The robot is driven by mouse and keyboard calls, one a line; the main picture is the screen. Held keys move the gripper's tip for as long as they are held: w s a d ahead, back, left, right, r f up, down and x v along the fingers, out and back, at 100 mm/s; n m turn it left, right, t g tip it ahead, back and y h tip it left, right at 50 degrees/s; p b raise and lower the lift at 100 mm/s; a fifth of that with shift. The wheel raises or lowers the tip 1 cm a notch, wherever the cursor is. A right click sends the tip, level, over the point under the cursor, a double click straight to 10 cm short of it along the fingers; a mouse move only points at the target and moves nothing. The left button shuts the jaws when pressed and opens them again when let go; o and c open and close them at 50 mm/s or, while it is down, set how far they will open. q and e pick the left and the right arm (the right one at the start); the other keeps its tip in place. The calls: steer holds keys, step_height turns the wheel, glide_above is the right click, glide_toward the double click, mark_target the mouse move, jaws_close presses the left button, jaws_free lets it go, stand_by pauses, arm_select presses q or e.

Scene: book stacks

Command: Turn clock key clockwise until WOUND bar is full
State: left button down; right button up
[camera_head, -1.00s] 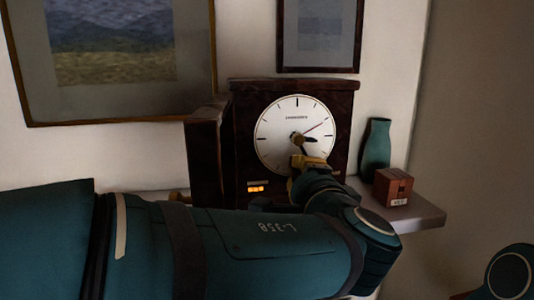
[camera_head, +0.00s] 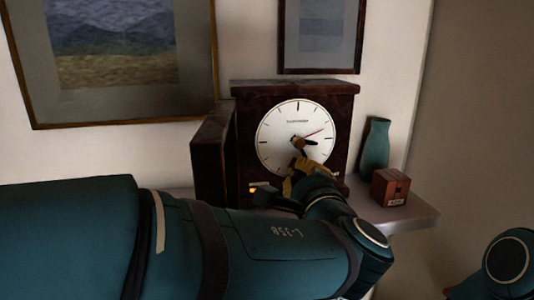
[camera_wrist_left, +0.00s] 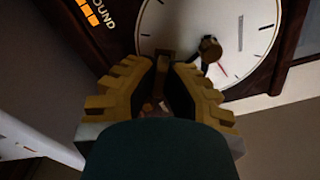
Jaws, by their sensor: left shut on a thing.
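The dark wooden clock (camera_head: 244,150) stands on a shelf with its door open to the left. Its white dial (camera_head: 285,125) shows a brass hub, dark hands and a thin red hand. My left gripper (camera_head: 299,166), yellow-fingered, is at the dial's lower part. In the left wrist view its fingers close on the small brownish clock key (camera_wrist_left: 163,62), mostly hidden between them. The brass hub (camera_wrist_left: 210,48) is apart from them, to the right. The WOUND bar (camera_wrist_left: 88,13) shows several lit orange segments; my gripper partly covers it in the head view. My right gripper is out of view.
A teal vase (camera_head: 375,147) and a small wooden box (camera_head: 390,187) stand on the shelf (camera_head: 415,216) right of the clock. The open door (camera_head: 209,155) stands left of the dial. Framed pictures hang on the wall above.

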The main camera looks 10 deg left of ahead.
arm_select(q)
steer(key=shift+m+p, duration=0.3)
steer(key=shift+m, duration=1.7)
steer(key=shift+w, duration=0.1)
steer(key=m, duration=0.3)
steer(key=shift+m, duration=0.6)
